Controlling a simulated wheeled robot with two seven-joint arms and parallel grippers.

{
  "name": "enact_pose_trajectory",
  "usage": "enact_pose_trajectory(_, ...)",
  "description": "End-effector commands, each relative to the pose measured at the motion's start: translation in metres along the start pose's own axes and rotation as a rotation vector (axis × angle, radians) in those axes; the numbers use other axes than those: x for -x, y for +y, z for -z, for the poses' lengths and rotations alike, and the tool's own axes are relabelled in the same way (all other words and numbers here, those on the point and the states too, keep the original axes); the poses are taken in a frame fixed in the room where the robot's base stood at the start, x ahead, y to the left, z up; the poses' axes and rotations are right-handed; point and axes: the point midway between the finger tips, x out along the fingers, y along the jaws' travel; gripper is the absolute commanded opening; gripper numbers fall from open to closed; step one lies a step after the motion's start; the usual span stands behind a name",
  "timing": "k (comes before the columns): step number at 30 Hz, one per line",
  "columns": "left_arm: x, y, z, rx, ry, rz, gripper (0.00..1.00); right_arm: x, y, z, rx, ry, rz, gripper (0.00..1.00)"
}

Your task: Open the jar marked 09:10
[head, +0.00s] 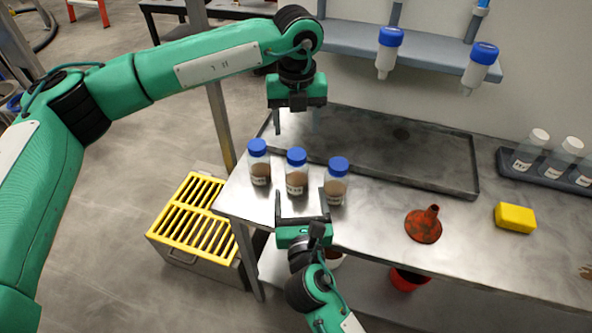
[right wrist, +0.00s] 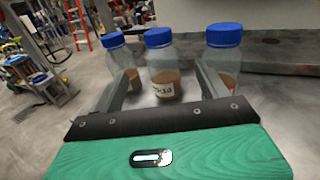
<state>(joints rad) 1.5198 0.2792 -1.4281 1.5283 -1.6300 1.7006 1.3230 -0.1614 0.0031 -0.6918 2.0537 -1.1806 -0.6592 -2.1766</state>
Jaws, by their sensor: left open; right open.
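Three clear jars with blue lids and brown contents stand upright in a row on the steel bench: a left jar (head: 259,163), a middle jar (head: 296,173) and a right jar (head: 336,181). The middle jar's label seems to end in 10 in the right wrist view (right wrist: 164,68); the other labels are too small to read. All three lids are on. My right gripper (head: 302,203) is open in front of the middle jar, which appears between its fingers in the wrist view, with nothing gripped. My left gripper (head: 297,121) is open and empty, higher up and behind the jars.
A shallow dark tray (head: 420,180) lies behind the jars. A red funnel (head: 423,226) and a yellow sponge (head: 515,217) lie to the right. A rack (head: 548,176) holds several white-capped bottles. Two blue-topped bottles hang from the shelf (head: 352,40). The bench's left edge is near the jars.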

Motion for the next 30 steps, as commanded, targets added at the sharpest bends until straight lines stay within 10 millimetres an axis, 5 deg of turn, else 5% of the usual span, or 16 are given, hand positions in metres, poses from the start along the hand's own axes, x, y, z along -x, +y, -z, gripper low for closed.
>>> enact_pose_trajectory(18,-0.001,-0.001,0.001,-0.003,0.003,0.004,0.60,-0.111,0.000,-0.001,-0.003,0.000,0.002,0.76)
enact_pose_trajectory(30,-0.001,-0.001,0.001,-0.003,0.003,0.004,0.60,-0.126,-0.001,0.000,-0.004,0.001,0.001,0.76)
